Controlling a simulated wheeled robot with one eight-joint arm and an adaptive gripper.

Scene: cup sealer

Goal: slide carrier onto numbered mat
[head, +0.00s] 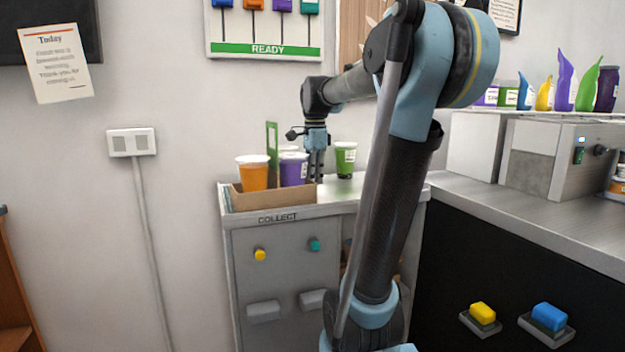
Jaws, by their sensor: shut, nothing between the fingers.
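A brown cardboard carrier (245,200) sits at the front left of the grey counter (345,187), above the COLLECT label. It holds an orange cup (252,175) and a purple cup (293,170), with another pale lid partly hidden behind. A green upright panel (271,148) rises just behind the cups. My gripper (317,172) points down with its fingers shut, just right of the purple cup and behind the carrier's right end. I cannot tell whether it touches the carrier. I cannot make out a numbered mat in this view.
A green cup (345,158) stands on the counter right of my gripper. My own arm crosses the middle and hides part of the counter's right side. A wall borders the counter behind.

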